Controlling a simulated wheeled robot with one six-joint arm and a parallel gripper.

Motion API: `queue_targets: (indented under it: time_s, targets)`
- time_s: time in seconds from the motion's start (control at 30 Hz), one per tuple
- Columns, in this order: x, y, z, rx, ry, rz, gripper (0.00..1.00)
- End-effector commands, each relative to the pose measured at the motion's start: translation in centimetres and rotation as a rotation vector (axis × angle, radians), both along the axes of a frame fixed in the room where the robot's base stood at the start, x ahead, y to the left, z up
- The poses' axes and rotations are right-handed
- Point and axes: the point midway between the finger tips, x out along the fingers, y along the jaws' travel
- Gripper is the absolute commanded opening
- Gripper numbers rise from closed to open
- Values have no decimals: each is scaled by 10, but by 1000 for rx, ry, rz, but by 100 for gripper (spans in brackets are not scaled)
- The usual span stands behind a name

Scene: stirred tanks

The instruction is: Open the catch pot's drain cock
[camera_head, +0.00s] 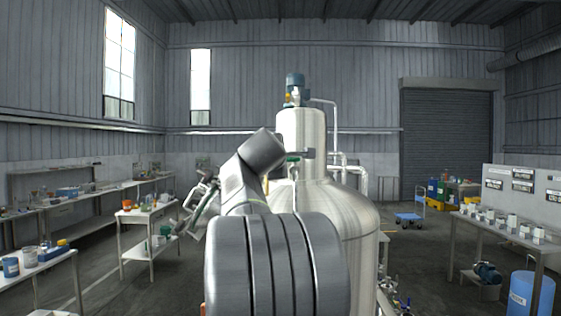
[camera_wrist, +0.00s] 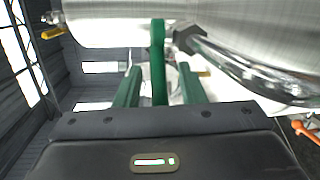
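A green bar-shaped lever (camera_wrist: 158,65) hangs between the two green fingers of my gripper (camera_wrist: 159,68) in the wrist view. It looks like the handle of the drain cock. My gripper is open, with a gap showing on each side of the lever. Brushed steel vessel surfaces (camera_wrist: 110,22) fill the top of this view, but I cannot tell which is the catch pot. A steel pipe with a hex nut (camera_wrist: 187,38) runs right of the lever. In the head view my arm covers part of the large steel tank (camera_head: 345,215), and the drain cock cannot be made out.
Yellow handles (camera_wrist: 53,32) show near the vessels in the wrist view. In the head view a small white table (camera_head: 135,218) stands left of my arm, and a bench with white containers (camera_head: 500,232) and a blue drum (camera_head: 530,295) stand at right. Open floor lies right of the tank.

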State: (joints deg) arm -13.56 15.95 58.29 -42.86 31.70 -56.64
Motion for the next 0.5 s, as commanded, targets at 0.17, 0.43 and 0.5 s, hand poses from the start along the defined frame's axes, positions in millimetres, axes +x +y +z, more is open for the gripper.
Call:
queue_targets:
  time_s: [0.17, 0.43, 0.5]
  targets:
    - [-3, 1, 1, 0, -2, 0, 36]
    - [-41, 6, 4, 1, -5, 3, 36]
    - [-57, 8, 6, 2, -5, 3, 36]
